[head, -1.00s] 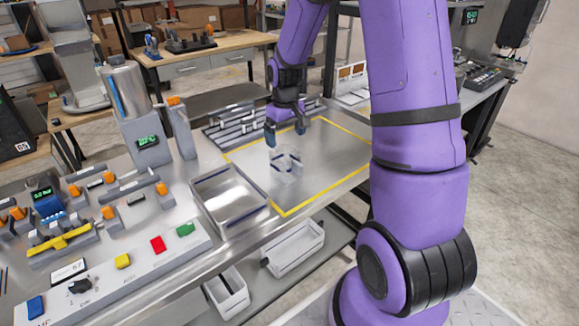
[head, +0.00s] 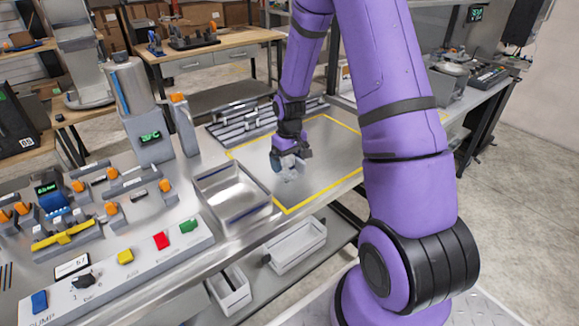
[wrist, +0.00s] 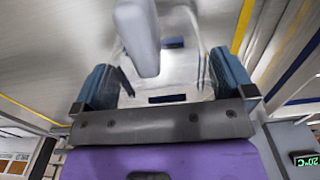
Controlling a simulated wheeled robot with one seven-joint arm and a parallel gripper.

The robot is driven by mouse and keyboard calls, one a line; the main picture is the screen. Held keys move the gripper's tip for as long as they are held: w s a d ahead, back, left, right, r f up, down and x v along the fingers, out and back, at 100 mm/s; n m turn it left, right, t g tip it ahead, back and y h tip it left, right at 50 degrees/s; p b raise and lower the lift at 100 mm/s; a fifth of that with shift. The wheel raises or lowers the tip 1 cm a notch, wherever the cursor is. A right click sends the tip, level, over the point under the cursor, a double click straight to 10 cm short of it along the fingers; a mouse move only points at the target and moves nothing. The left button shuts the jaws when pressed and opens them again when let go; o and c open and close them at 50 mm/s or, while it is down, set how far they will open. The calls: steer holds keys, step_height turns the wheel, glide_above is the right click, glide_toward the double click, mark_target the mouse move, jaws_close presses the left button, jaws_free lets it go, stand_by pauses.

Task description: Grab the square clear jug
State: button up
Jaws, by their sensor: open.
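The square clear jug (head: 291,175) stands on the metal worktop inside the yellow outline. It is see-through with dark marks on it, and my gripper partly hides it in the head view. My gripper (head: 289,160) is right over the jug, pointing down, with blue-grey fingertips. In the wrist view the fingers are apart, one on each side of the clear jug (wrist: 186,72). Whether either finger touches it, I cannot tell. A pale grey rounded bar (wrist: 138,35) stands in front of the jug there; what it belongs to is unclear.
A slatted rack (head: 245,124) lies behind. A tall cylinder dispenser (head: 135,100) and orange-topped fittings stand to the left. The outlined area (head: 330,150) right of the jug is clear.

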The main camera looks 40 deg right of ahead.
steer(key=c, duration=0.8)
steer(key=shift+o, duration=0.2)
steer(key=shift+r, duration=0.1)
